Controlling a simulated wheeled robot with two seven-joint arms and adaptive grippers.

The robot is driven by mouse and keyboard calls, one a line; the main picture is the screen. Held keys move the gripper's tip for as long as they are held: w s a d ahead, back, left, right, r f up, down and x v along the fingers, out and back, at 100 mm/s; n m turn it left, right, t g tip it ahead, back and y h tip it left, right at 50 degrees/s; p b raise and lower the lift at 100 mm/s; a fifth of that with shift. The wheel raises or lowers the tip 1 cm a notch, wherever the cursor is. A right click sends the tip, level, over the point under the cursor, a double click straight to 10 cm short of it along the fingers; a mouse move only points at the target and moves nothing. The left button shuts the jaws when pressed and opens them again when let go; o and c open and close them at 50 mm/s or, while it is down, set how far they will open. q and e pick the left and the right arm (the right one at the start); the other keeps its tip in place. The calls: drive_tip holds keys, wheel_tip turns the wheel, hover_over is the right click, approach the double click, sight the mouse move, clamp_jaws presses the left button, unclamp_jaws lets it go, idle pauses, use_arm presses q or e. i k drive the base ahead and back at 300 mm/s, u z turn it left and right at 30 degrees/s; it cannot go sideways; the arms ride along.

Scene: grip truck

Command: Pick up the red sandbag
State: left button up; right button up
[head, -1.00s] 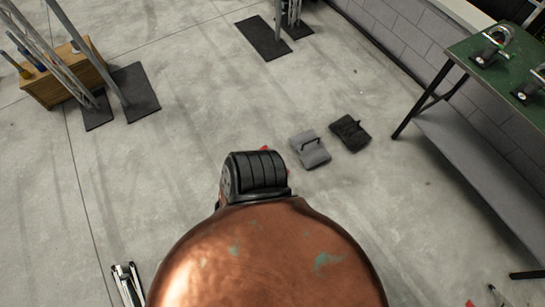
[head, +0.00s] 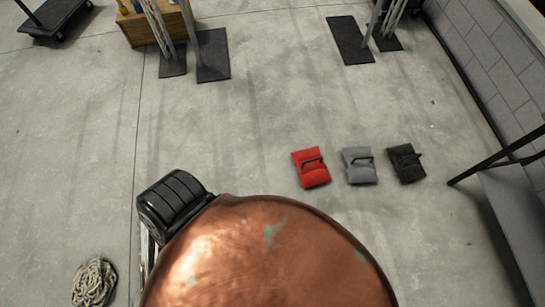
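The red sandbag (head: 311,169) lies flat on the concrete floor, right of the middle of the head view, with a dark handle strap across its top. It is the leftmost of three sandbags in a row. Its top is in full view. Neither gripper can be made out. A thin pale and reddish sliver shows at the lower left beside my black part; I cannot tell what it is.
A grey sandbag (head: 359,166) and a black sandbag (head: 406,163) lie right of the red one. A bench shelf (head: 515,215) stands at the right edge. A coiled rope (head: 94,282) lies lower left. A wooden crate (head: 150,27) and dark mats stand farther back. Floor between is clear.

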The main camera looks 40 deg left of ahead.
sight(311, 164)
drive_tip(key=u, duration=1.15)
drive_tip(key=i, duration=1)
drive_tip(key=z, duration=1.7)
